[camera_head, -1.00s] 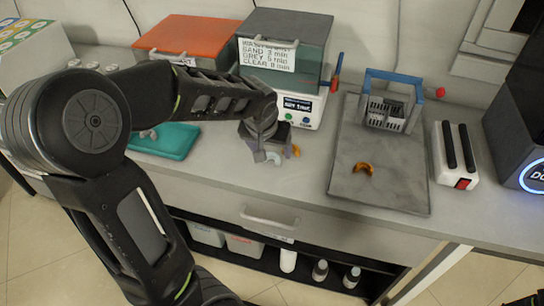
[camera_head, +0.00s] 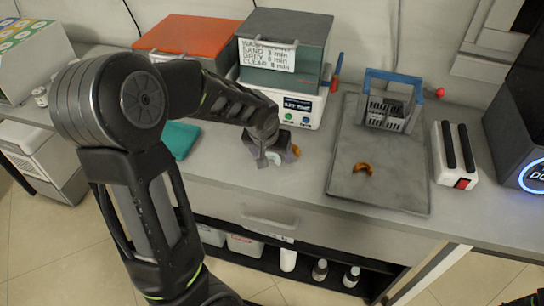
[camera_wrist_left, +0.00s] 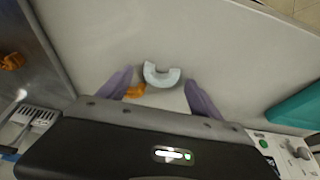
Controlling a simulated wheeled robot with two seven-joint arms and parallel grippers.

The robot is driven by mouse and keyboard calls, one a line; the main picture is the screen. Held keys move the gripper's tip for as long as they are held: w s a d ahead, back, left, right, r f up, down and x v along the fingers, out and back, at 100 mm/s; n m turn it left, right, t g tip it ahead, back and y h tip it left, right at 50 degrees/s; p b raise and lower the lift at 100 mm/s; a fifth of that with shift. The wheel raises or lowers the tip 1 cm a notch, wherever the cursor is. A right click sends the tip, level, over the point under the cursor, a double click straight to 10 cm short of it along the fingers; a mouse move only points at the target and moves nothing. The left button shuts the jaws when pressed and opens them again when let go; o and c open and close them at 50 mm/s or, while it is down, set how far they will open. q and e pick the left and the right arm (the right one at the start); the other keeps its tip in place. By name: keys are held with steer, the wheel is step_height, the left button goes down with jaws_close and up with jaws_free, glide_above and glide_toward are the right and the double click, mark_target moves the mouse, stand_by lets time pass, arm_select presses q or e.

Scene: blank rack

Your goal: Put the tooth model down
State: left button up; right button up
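The tooth model (camera_wrist_left: 162,75) is a pale horseshoe-shaped arch. In the left wrist view it lies between my two purple fingertips, with a visible gap on each side. In the head view only a small pale part (camera_head: 274,159) shows below my left gripper (camera_head: 275,157). My left gripper is open, low over the grey counter in front of the white device. A small orange piece (camera_wrist_left: 135,90) lies beside one finger. Whether it touches the finger or the model is unclear.
A grey mat (camera_head: 345,188) to the right holds an orange arch (camera_head: 363,169) and a blue-handled basket (camera_head: 385,116). A white device (camera_head: 300,108) with a grey box on it stands behind the gripper. A teal tray (camera_head: 180,139) is partly hidden by my arm. The counter's front edge is near.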

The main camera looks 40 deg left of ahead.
arm_select(q)
steer(key=c, duration=1.5)
step_height(320, 180, up, 10)
stand_by(0.4)
